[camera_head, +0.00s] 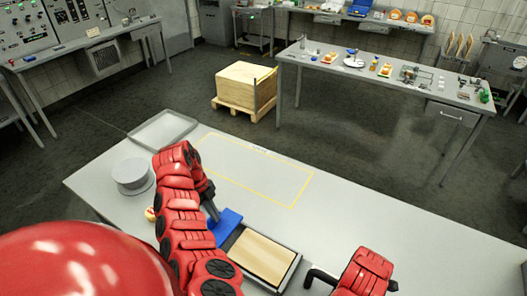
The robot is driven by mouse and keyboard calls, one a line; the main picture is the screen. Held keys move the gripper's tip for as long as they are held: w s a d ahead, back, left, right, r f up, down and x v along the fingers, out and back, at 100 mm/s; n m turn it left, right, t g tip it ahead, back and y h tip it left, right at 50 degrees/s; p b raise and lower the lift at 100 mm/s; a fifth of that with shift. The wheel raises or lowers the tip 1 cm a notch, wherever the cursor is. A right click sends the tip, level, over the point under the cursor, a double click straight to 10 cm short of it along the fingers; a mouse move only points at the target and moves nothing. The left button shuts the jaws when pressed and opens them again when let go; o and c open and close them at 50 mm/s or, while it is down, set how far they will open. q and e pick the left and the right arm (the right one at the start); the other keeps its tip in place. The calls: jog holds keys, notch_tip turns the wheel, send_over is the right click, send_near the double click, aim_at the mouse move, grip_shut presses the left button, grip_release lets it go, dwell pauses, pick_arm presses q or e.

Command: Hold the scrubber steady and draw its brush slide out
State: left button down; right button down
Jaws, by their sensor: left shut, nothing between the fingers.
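A grey box with a tan top (263,257) lies at the near edge of the table, and a blue piece (229,219) sits at its upper left end. I cannot tell for sure which part is the scrubber's body and which its brush slide. My left gripper (213,214) is shut and empty, its dark fingers pointing down beside the blue piece; whether they touch it is unclear. My right arm comes in at the bottom right, and its dark gripper (316,276) is just right of the box. Its fingers are not clear enough to judge.
A yellow outlined rectangle (301,194) marks bare table behind the box. A shallow grey tray (183,119) and a round grey drum (131,173) stand at the left. A small orange item (150,213) is partly hidden by my left arm. The table's right side is clear.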

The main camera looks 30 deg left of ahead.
aim_at(217, 226)
pick_arm(q)
jog(key=shift+d, duration=0.1)
pick_arm(e)
jog(key=c, duration=1.1)
grip_release()
jog(key=shift+a, duration=0.15)
jog(key=o, duration=1.1)
jog(key=shift+r, duration=0.1)
pick_arm(q)
jog(key=shift+r+p, duration=1.55)
pick_arm(e)
jog(key=shift+r, duration=1.45)
pick_arm(q)
jog(key=shift+f, duration=0.1)
pick_arm(e)
jog(key=shift+r, duration=0.1)
notch_tip(217, 226, up, 8)
